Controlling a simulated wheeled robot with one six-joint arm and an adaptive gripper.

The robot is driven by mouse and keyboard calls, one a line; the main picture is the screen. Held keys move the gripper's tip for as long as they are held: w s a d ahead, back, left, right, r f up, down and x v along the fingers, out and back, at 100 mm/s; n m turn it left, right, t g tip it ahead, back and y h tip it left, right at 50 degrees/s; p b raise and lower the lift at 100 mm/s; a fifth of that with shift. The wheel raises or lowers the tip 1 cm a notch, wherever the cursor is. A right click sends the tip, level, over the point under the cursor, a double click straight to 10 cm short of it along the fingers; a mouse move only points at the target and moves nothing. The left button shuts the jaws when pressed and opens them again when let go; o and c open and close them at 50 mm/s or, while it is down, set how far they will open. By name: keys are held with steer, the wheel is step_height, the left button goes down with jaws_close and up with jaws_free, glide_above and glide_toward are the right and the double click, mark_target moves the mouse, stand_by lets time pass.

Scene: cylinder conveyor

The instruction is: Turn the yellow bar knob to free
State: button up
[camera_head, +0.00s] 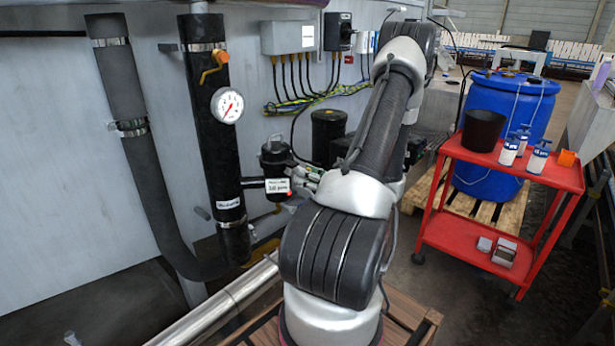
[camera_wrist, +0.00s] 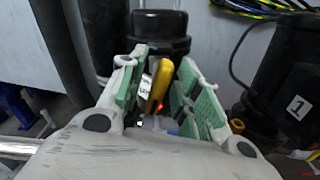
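In the wrist view, a yellow bar knob (camera_wrist: 159,80) stands between my gripper's green-padded fingers, slightly tilted, below a black cylindrical housing (camera_wrist: 160,32). My gripper (camera_wrist: 163,88) is open around the bar, with a visible gap on at least the right side; I cannot tell whether the left finger touches it. The bar's lower end is partly hidden near a small red glow. In the head view, my gripper (camera_head: 304,180) is beside the black housing with a white label (camera_head: 277,186); the bar between its fingers cannot be made out there.
A thick black pipe (camera_head: 216,140) with a gauge (camera_head: 227,105) and a separate yellow-orange valve handle (camera_head: 213,68) stands to the left. A black canister (camera_head: 328,130) is behind my gripper. A red cart (camera_head: 500,168) and blue barrel (camera_head: 505,110) are at right.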

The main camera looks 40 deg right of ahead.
jaws_close()
steer(key=shift+a+n, duration=0.1)
steer(key=shift+n, duration=1)
steer(key=shift+o, duration=0.8)
jaws_free()
steer(key=s+d, duration=0.1)
steer(key=s, duration=1.1)
